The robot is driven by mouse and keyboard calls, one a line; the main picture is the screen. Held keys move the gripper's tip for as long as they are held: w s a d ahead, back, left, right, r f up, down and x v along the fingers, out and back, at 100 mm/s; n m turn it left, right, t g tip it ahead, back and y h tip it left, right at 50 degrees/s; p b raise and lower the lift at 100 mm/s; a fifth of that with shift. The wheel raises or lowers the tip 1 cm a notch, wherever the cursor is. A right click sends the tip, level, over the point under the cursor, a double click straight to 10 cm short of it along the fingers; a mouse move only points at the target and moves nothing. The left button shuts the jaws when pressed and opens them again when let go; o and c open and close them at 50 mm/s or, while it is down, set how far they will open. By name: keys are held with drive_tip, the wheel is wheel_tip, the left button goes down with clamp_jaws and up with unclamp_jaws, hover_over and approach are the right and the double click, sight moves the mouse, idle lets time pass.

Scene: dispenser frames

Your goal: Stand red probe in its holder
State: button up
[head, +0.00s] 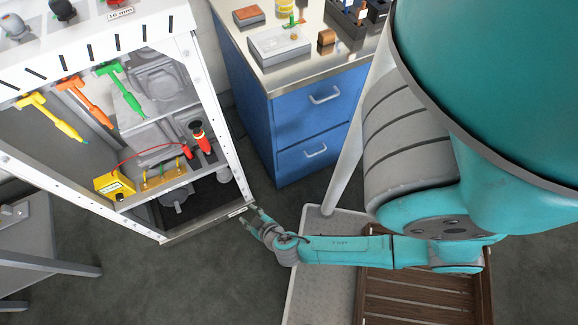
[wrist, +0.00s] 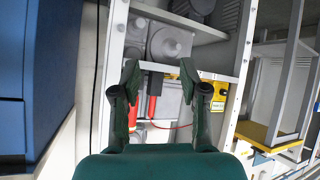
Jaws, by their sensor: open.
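A red piece with a black collar (head: 198,132) stands on the lower shelf of the white frame. A smaller red part (head: 187,152) sits beside it, where the red lead ends. I cannot tell for sure which is the red probe and which its holder.
A yellow meter (head: 113,186) and a brass-coloured block (head: 163,177) share the shelf. Yellow (head: 52,115), orange (head: 84,99) and green (head: 121,88) tools hang above. The frame's white post (head: 218,110) stands near my gripper. A blue drawer cabinet (head: 300,120) is at the right.

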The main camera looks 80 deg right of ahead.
drive_tip(key=s+a+r+n+t+y, duration=0.1)
drive_tip(key=s+a+r+n+y, duration=0.15)
drive_tip(key=s+a+r, duration=0.45)
drive_tip(key=s+a+r+n+t+y, duration=0.1)
drive_tip(key=s+r, duration=0.3)
drive_tip(key=r, duration=0.8)
drive_tip(key=s+a+r+n+t+y, duration=0.1)
drive_tip(key=s+r+t, duration=0.3)
drive_tip(key=r, duration=0.8)
drive_tip(key=shift+y, duration=0.75)
drive_tip(key=shift+r, duration=0.1)
